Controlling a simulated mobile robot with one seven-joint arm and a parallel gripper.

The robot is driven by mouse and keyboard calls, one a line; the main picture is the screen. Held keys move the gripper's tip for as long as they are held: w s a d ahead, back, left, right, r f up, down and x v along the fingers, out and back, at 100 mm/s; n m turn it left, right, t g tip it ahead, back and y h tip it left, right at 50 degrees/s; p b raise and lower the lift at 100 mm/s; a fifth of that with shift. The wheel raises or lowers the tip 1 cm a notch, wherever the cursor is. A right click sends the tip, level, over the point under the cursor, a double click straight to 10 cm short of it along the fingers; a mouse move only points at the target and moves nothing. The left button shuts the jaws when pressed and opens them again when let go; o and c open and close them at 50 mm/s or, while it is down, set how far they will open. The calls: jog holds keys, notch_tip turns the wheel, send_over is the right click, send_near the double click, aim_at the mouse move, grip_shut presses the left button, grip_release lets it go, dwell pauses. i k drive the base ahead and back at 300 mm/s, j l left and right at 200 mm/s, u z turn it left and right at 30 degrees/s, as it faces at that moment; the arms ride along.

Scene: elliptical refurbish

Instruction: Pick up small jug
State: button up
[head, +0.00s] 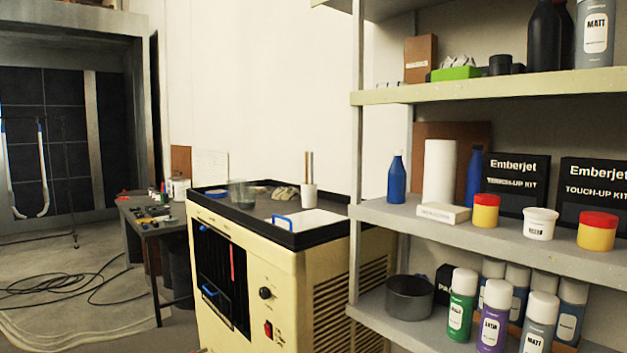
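A small clear, greyish see-through vessel (241,195), which looks like the small jug, stands upright on the dark top of a cream machine (320,285). It is near the back left of that top. Whether it has a handle or spout is too small to tell. A white cup (309,196) with upright sticks in it stands farther right on the same top. My gripper is not in view.
A blue-handled white tray or panel (308,220) lies on the machine's front right, beside small pale items (285,192). Grey shelves (480,240) with bottles, tubs and cans stand close on the right. Left are a cluttered table (150,215) and floor cables (75,285).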

aim_at(230, 189)
jog(key=i+j, duration=0.1)
jog(key=i, duration=0.4)
jog(key=i+j+z, duration=0.15)
jog(key=i, duration=0.35)
jog(key=i+j, duration=0.1)
jog(key=i, duration=0.4)
jog(key=i+j+z, duration=0.1)
jog(key=i, duration=0.4)
jog(key=j, duration=0.1)
